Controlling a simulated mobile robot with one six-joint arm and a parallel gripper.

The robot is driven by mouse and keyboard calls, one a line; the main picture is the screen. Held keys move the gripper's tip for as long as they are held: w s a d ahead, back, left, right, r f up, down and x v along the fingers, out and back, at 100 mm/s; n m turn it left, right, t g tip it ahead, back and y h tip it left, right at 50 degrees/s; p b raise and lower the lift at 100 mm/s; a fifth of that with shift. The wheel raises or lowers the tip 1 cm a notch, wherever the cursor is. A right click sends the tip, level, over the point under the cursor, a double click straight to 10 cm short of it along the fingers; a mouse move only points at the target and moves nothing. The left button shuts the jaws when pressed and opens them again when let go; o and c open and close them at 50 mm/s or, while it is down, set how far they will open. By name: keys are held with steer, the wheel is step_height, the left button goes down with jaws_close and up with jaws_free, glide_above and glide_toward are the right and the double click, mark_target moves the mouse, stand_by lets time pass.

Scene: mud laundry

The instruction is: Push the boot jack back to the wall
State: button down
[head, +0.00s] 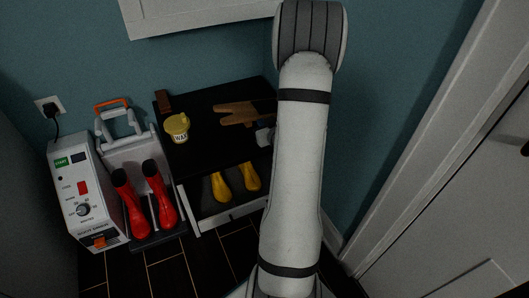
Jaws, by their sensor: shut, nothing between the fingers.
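The boot jack (240,114) is a flat brown wooden board with a forked left end. It lies on the black top of a low bench (196,149), in front of the teal wall (215,55), with bare bench top between them. Its right end runs behind my white arm. A small pale grey part, seemingly of my gripper (264,137), shows at the arm's left edge, close to the jack's near side. The fingers are hidden, so I cannot tell whether they touch the jack.
A yellow wax tin (177,128) and a brown block (163,101) stand on the bench's left side. Yellow boots (221,187) are underneath. Red boots (131,206) and a white boot dryer (84,190) stand left. A white door (450,190) is at right.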

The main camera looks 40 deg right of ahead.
steer(key=t+b, duration=0.1)
steer(key=b, duration=0.1)
glide_toward(258, 117)
step_height(258, 117, down, 3)
steer(key=shift+a, duration=0.15)
steer(key=shift+d+f, duration=0.25)
steer(key=shift+t, duration=0.3)
steer(key=x, duration=0.3)
steer(key=r+p+x, duration=0.1)
steer(key=x, duration=0.2)
steer(key=shift+w+d+r, duration=0.1)
steer(key=shift+w+r, duration=0.05)
steer(key=shift+w, duration=0.55)
steer(key=shift+w, duration=0.15)
steer(key=shift+r+b+x, duration=0.2)
steer(key=shift+b+x, duration=0.1)
steer(key=shift+x, duration=0.75)
steer(key=f+b+v, duration=0.2)
steer(key=f+v, duration=0.1)
steer(key=v, duration=1.4)
steer(key=shift+s, duration=0.6)
steer(key=shift+f, duration=0.1)
